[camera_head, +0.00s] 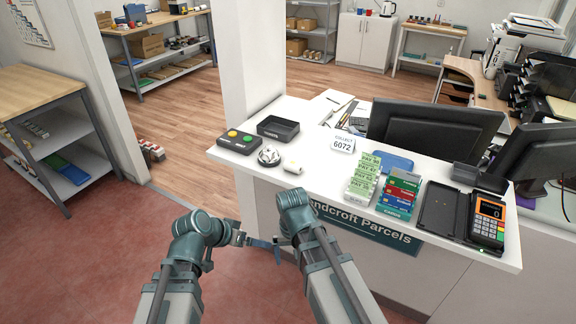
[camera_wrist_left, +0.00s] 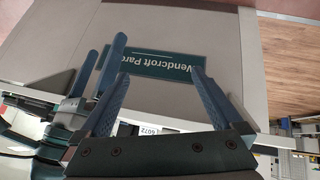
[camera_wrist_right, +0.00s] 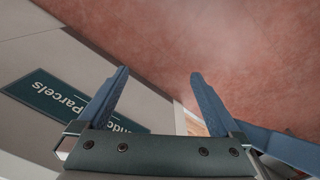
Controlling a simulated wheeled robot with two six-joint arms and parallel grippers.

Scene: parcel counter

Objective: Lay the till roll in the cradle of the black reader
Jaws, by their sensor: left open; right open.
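The black reader (camera_head: 487,219), with an orange screen and a keypad, stands at the right end of the white counter in the head view. A flat dark holder (camera_head: 442,209) lies against its left side; I cannot tell whether this is its cradle. A small white piece (camera_head: 292,165), which looks like the till roll, lies near the counter's front edge, right of the bell. My left gripper (camera_head: 257,242) and right gripper (camera_head: 279,247) hang close together in front of the counter, below its top. Both are open and empty, also in the left wrist view (camera_wrist_left: 160,92) and the right wrist view (camera_wrist_right: 158,85).
A silver bell (camera_head: 269,155), a button box (camera_head: 238,141) and a black tray (camera_head: 278,127) stand at the counter's left. Green packets (camera_head: 364,175) and coloured card boxes (camera_head: 399,195) stand mid-counter. A "COLLECT 6072" sign (camera_head: 343,144) and monitors (camera_head: 422,125) are behind.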

